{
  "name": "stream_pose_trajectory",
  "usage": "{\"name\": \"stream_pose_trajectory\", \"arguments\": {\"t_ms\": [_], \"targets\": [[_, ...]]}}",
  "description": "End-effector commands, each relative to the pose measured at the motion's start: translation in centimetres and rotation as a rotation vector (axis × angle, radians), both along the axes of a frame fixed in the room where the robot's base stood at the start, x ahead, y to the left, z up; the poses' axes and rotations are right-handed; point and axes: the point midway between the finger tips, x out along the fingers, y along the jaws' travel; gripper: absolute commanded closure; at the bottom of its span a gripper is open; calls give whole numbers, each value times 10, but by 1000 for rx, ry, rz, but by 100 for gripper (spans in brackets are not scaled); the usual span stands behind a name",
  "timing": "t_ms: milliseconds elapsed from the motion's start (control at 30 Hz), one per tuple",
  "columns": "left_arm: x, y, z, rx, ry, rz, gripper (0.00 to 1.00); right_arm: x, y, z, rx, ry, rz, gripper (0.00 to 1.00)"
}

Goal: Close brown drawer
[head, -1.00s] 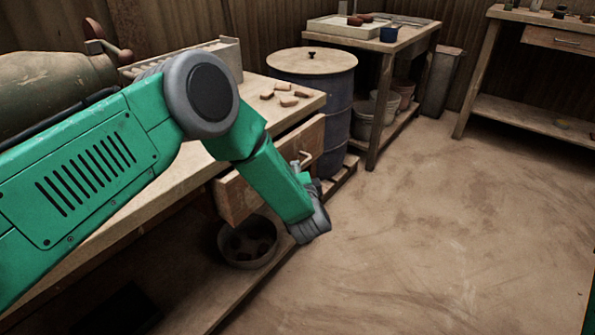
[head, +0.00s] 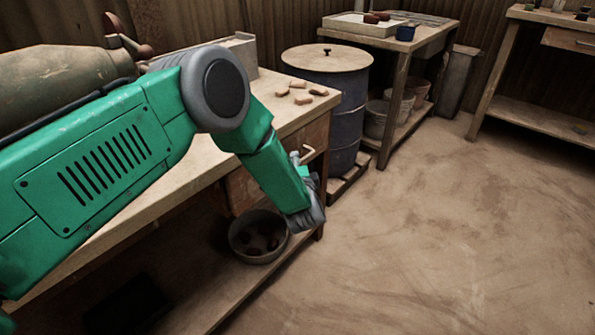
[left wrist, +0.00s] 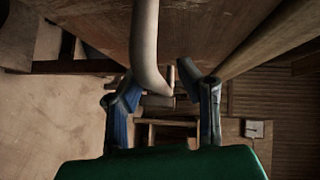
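The brown drawer (head: 313,138) is in the front of the wooden workbench, and its front looks close to flush under the bench top. My left arm hides much of it. Its metal bar handle (head: 308,154) shows beside my left gripper (head: 312,205), which is low in front of the drawer. In the left wrist view, the handle (left wrist: 145,45) runs down between the two spread fingers of the left gripper (left wrist: 160,78). The fingers are apart, not clamped on it. The drawer front (left wrist: 210,30) fills the top of that view. My right gripper is not in view.
The workbench top (head: 284,119) holds several small tile pieces (head: 302,99). A round pot (head: 243,236) stands on the shelf below. A blue barrel (head: 345,105) stands just past the bench end. The floor (head: 440,240) to the right is clear.

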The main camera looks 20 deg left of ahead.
Motion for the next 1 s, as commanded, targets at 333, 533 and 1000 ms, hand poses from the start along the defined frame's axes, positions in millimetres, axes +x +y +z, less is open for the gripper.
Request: {"name": "stream_pose_trajectory", "arguments": {"t_ms": [333, 533, 1000], "targets": [[-59, -28, 9, 1, 3, -5, 69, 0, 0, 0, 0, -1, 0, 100], [-90, -41, 13, 0, 4, -2, 69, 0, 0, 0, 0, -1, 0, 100], [-104, -46, 15, 0, 3, 2, 69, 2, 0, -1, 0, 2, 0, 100]]}}
